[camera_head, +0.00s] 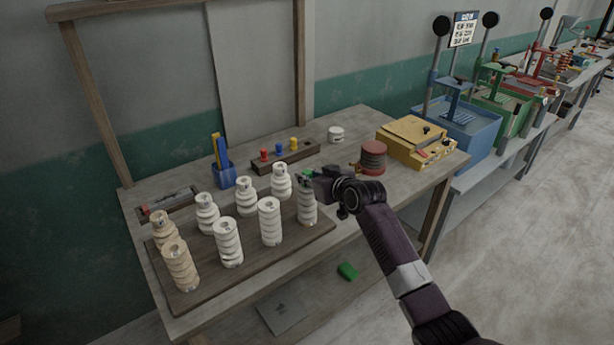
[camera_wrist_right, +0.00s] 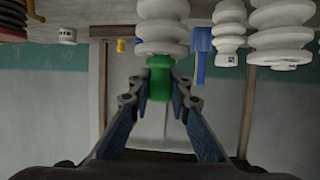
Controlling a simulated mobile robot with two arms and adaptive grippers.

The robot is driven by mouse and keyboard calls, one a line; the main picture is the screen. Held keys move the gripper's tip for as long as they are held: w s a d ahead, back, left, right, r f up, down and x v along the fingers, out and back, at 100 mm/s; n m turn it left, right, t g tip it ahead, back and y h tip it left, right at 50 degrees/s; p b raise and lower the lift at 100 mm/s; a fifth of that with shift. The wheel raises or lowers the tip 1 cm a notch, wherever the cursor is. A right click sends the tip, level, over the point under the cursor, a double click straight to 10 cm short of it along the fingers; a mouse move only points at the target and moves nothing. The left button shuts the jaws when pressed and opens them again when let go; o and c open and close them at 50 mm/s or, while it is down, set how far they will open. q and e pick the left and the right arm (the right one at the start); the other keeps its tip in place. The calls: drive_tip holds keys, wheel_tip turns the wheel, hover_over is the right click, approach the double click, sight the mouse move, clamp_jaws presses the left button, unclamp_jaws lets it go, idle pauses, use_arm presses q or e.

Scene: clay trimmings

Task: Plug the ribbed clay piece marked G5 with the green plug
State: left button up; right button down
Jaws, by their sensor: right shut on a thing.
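My right gripper (camera_head: 310,178) is shut on the green plug (camera_wrist_right: 160,80), which also shows as a small green patch in the head view (camera_head: 308,175). In the head view the gripper is at the top of the front right ribbed clay piece (camera_head: 307,207). The wrist view is upside down; there the plug lines up with the neck of a ribbed piece (camera_wrist_right: 163,25). I cannot tell whether the plug has entered it. Several ribbed pieces stand upright on a dark board (camera_head: 215,268). The G5 mark is not readable. My left gripper is out of view.
A plug rack (camera_head: 285,155) holds red, blue and yellow plugs behind the pieces. A blue tool cup (camera_head: 224,178), a white jar (camera_head: 336,134), a dark red ribbed object (camera_head: 373,158) and a yellow box (camera_head: 417,143) stand on the table.

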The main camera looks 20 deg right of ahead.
drive_tip(key=shift+s+f, duration=0.1)
drive_tip(key=shift+f, duration=0.3)
drive_tip(key=c, duration=1.7)
unclamp_jaws()
